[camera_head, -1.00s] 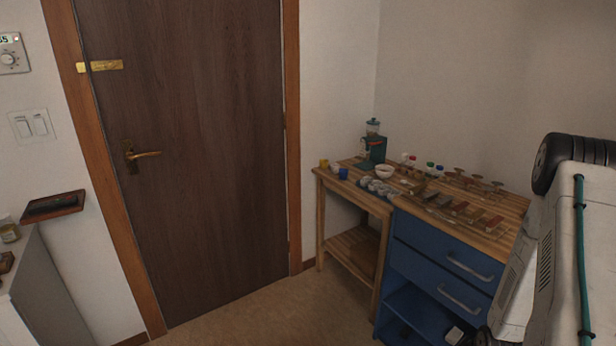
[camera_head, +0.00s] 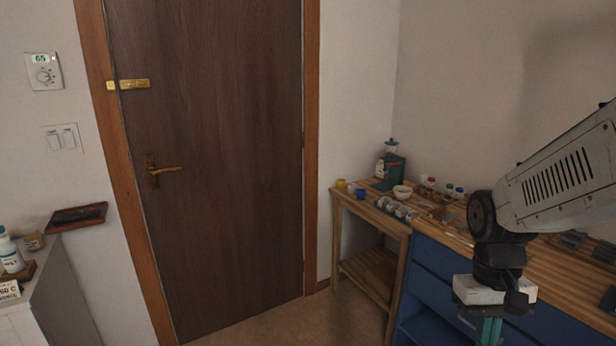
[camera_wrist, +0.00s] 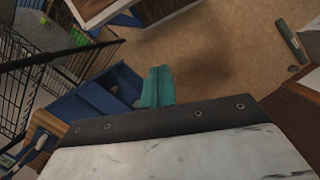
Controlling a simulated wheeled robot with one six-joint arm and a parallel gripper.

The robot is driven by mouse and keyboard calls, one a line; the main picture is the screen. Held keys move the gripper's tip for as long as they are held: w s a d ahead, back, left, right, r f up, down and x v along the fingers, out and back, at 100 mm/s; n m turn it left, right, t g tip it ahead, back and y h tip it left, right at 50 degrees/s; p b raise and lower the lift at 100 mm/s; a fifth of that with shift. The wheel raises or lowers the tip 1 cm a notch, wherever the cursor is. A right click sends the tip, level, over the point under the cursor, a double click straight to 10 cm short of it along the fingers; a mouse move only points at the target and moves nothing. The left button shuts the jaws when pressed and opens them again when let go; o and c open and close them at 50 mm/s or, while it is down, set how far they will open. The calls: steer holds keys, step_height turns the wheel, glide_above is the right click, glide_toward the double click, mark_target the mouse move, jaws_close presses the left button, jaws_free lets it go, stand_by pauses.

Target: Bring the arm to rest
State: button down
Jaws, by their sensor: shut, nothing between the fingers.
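My arm reaches in from the right of the head view, its wrist bent downward. My gripper (camera_head: 488,330) has teal fingers that hang in front of the blue drawer unit, cut off by the bottom edge of the picture. In the wrist view, the teal fingers of my gripper (camera_wrist: 157,86) lie together with nothing between them. They are apart from everything around them. The arm hides part of the workbench and the drawers behind it.
A wooden workbench (camera_head: 560,268) with blue drawers (camera_head: 437,262) stands at the right, with cups, bottles and tools on top. A closed brown door (camera_head: 215,110) is in the middle. A grey cabinet (camera_head: 52,290) stands at left. The wrist view shows a black wire rack (camera_wrist: 90,75).

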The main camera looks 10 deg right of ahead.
steer(key=s+a+r+n+t, duration=0.2)
steer(key=s+a+r+t, duration=0.2)
steer(key=a+r, duration=0.4)
step_height(320, 180, up, 2)
steer(key=shift+s+r+n, duration=0.1)
steer(key=shift+s+n, duration=0.2)
steer(key=shift+s, duration=0.5)
